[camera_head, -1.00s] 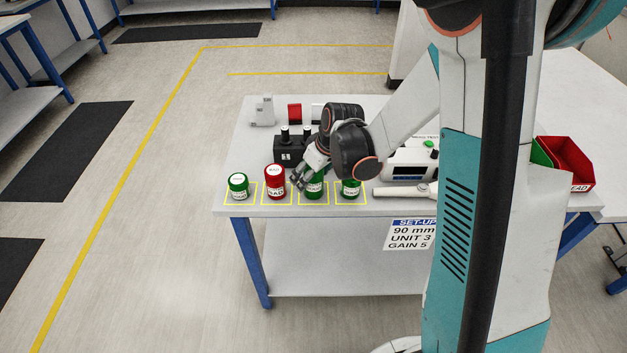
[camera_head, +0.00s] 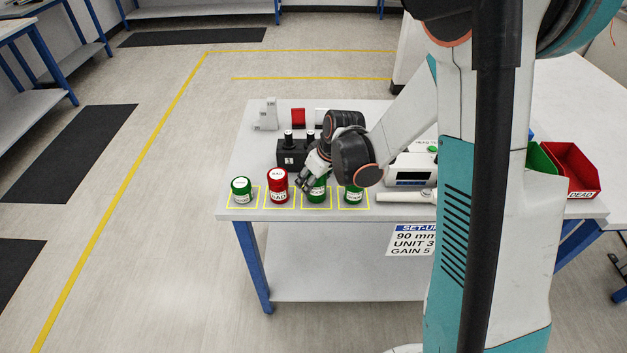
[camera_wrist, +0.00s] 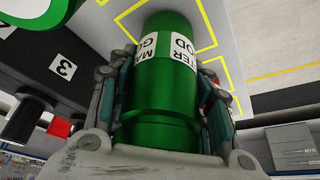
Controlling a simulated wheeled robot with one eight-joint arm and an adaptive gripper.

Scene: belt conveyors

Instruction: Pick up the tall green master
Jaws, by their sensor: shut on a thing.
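The tall green master (camera_wrist: 160,85) fills the middle of the wrist view, with a white label reading in part "MASTER GOOD". My gripper (camera_wrist: 165,90) is shut on it, one finger on each side. In the head view the tall green master (camera_head: 317,192) stands in the third yellow square from the left, partly hidden by my gripper (camera_head: 308,182). Whether its base touches the table cannot be told.
A short green master (camera_head: 241,190) and a red one (camera_head: 278,187) stand to the left; another green one (camera_head: 353,193) stands close on the right. A black block (camera_head: 291,154) is behind. A meter (camera_head: 410,172) and red bin (camera_head: 570,170) are further right.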

